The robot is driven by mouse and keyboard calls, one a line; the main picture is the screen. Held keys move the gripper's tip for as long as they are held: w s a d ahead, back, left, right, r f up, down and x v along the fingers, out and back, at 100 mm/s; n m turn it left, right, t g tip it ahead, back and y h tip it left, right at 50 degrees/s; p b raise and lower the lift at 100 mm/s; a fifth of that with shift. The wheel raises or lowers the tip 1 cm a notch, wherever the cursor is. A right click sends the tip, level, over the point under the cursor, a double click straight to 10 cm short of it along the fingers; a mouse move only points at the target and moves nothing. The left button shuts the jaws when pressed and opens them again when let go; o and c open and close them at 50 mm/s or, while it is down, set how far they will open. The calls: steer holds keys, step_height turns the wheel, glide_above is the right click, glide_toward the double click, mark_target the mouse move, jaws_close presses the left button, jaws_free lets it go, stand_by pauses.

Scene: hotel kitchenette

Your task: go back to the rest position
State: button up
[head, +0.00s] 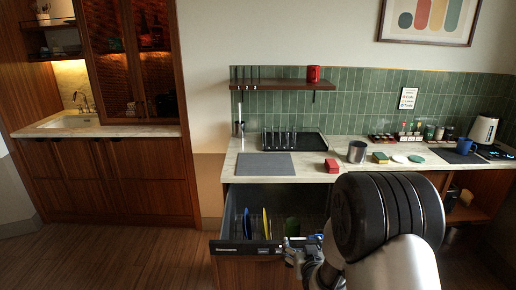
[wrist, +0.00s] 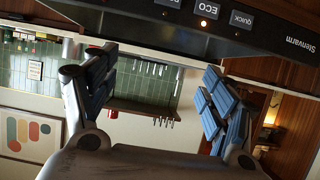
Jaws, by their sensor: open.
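My gripper (head: 303,250) is at the front edge of a pulled-out dishwasher drawer (head: 232,247), at its right part. In the wrist view, which is upside down, my gripper (wrist: 150,95) has its two fingers wide apart with nothing between them. The drawer's dark control panel (wrist: 185,22), with ECO and QUICK buttons, runs just past the fingertips. I cannot tell whether the fingers touch it. My arm hides the drawer's right end in the head view.
The counter (head: 310,170) above holds a grey mat (head: 264,164), a red box (head: 332,166), a metal pot (head: 357,152) and a black dish rack (head: 312,146). The floor (head: 100,255) at left is clear.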

steer(key=s+r+g, duration=0.4)
steer(key=s+r, duration=1.1)
steer(key=s+r+g, duration=0.3)
steer(key=s+g, duration=0.1)
steer(key=s, duration=1.8)
steer(key=shift+s+g, duration=0.3)
steer(key=shift+s, duration=0.05)
